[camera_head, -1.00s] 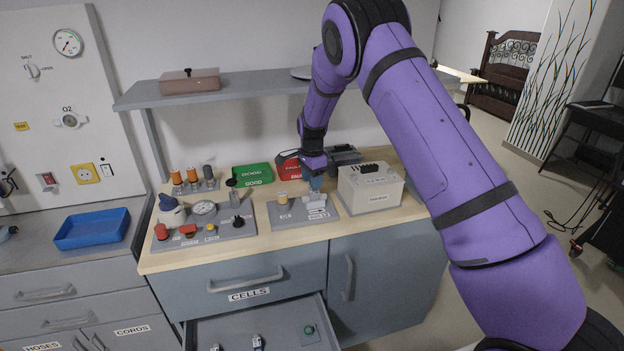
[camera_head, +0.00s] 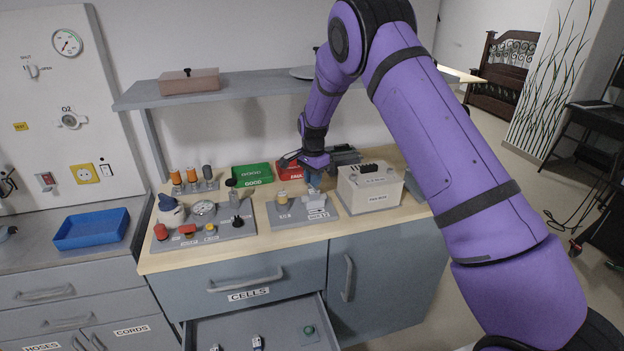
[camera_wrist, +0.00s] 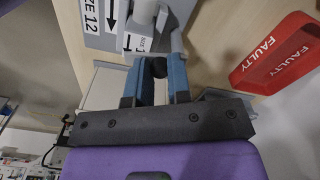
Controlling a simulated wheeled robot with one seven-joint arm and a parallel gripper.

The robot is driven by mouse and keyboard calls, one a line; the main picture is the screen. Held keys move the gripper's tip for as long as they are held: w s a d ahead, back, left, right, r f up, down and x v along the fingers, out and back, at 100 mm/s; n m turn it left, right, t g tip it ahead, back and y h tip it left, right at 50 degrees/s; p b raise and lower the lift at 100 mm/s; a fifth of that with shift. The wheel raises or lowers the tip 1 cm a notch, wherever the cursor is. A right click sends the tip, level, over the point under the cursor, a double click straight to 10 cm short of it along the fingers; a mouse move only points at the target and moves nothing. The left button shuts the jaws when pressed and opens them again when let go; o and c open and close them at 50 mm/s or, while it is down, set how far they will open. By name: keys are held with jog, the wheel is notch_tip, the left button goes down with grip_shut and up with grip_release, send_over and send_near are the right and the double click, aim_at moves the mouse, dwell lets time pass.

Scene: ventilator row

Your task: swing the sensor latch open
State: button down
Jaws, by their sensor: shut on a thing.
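The sensor latch is a grey lever with a dark knob (camera_wrist: 158,67), seen at the top middle of the wrist view. My gripper (camera_wrist: 161,78) has its two blue fingers on either side of the knob and is closed on it. In the head view my gripper (camera_head: 313,181) points down over the right part of a grey sensor plate (camera_head: 290,217). A light grey sensor block (camera_head: 315,201) stands there under the fingers. The latch itself is too small and covered to make out in the head view. Size labels with arrows (camera_wrist: 112,14) lie beside it in the wrist view.
A white box (camera_head: 370,188) stands close to the right of the plate. A red FAULTY tray (camera_head: 291,170) and a green GOOD tray (camera_head: 252,174) lie behind. A control panel (camera_head: 205,224) is to the left. A shelf (camera_head: 240,86) hangs above, and a drawer (camera_head: 275,330) stands open below.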

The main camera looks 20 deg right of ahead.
jog(key=n, duration=0.3)
jog(key=shift+w+d+n, duration=0.15)
jog(key=shift+d+n, duration=0.15)
jog(key=shift+n, duration=0.1)
jog(key=n, duration=0.3)
jog(key=shift+w+d+n, duration=0.2)
jog(key=shift+d+n, duration=0.05)
jog(key=shift+n, duration=0.05)
jog(key=n, duration=0.4)
jog(key=shift+w+d, duration=0.2)
jog(key=shift+w, duration=0.15)
jog(key=shift+w+n, duration=0.15)
jog(key=shift+n, duration=0.8)
jog(key=shift+w+n, duration=0.1)
jog(key=shift+n, duration=0.85)
jog(key=c, duration=1.1)
grip_release()
jog(key=shift+o, duration=0.2)
notch_tip(320, 180, up, 11)
